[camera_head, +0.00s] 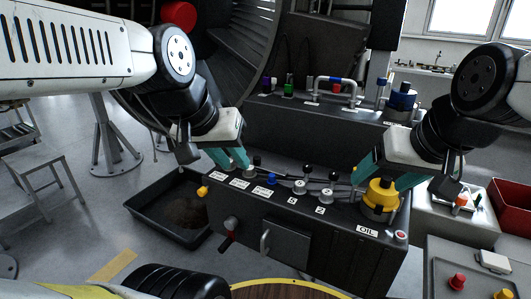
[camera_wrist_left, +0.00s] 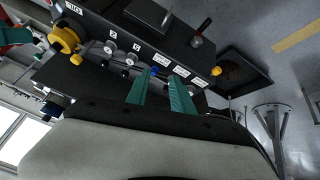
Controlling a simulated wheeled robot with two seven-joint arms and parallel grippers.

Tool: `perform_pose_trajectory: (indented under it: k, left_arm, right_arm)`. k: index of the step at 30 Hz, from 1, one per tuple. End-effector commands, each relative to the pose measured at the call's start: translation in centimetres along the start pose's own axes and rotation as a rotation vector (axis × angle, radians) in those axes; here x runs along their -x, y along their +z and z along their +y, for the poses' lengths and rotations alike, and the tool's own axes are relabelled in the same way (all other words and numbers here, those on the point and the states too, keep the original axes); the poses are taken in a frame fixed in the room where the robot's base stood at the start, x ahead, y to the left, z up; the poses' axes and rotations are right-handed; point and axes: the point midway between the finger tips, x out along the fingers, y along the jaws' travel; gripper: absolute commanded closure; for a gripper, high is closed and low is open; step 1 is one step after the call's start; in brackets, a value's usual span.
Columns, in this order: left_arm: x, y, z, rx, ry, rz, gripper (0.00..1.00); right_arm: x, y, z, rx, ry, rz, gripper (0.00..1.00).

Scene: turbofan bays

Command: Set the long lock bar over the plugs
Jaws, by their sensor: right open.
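The dark bay box carries several black-topped plugs (camera_head: 308,170), a low blue plug (camera_head: 271,179) and white labels along its top. My left gripper (camera_head: 231,161) is over the left part of this top, behind the labels. The left wrist view shows its teal fingers (camera_wrist_left: 160,92) apart with nothing seen held between them, the blue plug (camera_wrist_left: 154,72) just beyond the tips. My right gripper (camera_head: 386,177) is open, its fingers on either side of the yellow oil cap (camera_head: 380,198); contact cannot be told. I cannot pick out the long lock bar for certain.
A rear ledge holds a bent grey pipe (camera_head: 335,80), a green piece (camera_head: 289,88) and a blue-topped part (camera_head: 402,98). A black drip tray (camera_head: 150,212) lies on the floor at left. A red bin (camera_head: 511,205) stands at right. A lever and handle project from the box front.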

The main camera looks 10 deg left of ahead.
Motion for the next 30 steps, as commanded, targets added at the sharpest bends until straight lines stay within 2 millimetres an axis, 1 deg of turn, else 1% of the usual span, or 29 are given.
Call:
perform_pose_trajectory:
  k: [1,2,3,4,8,9,11,14,18,21,24,27,30]
  left_arm:
    - [-0.3,-1.1,-0.1,0.001,0.002,-0.011,0.84]
    - [-0.4,-1.9,-0.2,0.001,0.003,-0.016,0.90]
    - [-0.7,-3.0,-0.3,0.001,0.003,-0.025,0.97]
    - [-1.0,-3.9,-0.4,0.001,0.003,-0.033,1.00]
    - [-2.6,-8.0,-1.1,0.002,-0.004,-0.066,1.00]
    - [-3.3,-9.3,-1.3,0.002,-0.008,-0.076,1.00]
    - [-4.4,-11.1,-1.6,0.001,-0.016,-0.090,1.00]
    - [-6.5,-13.9,-2.1,-0.003,-0.032,-0.115,1.00]
    - [-10.0,-17.6,-2.9,-0.013,-0.064,-0.148,1.00]
    - [-12.7,-19.8,-3.3,-0.023,-0.090,-0.169,1.00]
    - [-15.0,-21.5,-3.7,-0.035,-0.114,-0.186,1.00]
    - [-16.9,-22.6,-3.9,-0.045,-0.134,-0.198,1.00]
    - [-18.0,-23.3,-4.0,-0.053,-0.147,-0.205,1.00]
  right_arm:
    - [0.0,0.0,0.0,0.000,0.000,0.000,0.29]
    - [0.0,0.0,0.0,0.000,0.000,0.000,0.29]
    - [0.0,0.0,0.0,0.000,0.000,0.000,0.29]
    - [0.0,0.0,0.0,0.000,0.000,0.000,0.29]
    - [0.0,0.0,0.0,0.000,0.000,0.000,0.29]
    - [0.0,0.0,0.0,0.000,0.000,0.000,0.29]
    - [0.0,0.0,0.0,0.000,0.000,0.000,0.29]
    - [0.0,0.0,0.0,0.000,0.000,0.000,0.29]
    - [0.0,0.0,0.0,0.000,0.000,0.000,0.29]
    - [0.0,0.0,0.0,0.000,0.000,0.000,0.29]
    - [0.0,0.0,0.0,0.000,0.000,0.000,0.29]
    - [0.0,0.0,0.0,0.000,0.000,0.000,0.29]
    - [0.0,0.0,0.0,0.000,0.000,0.000,0.29]
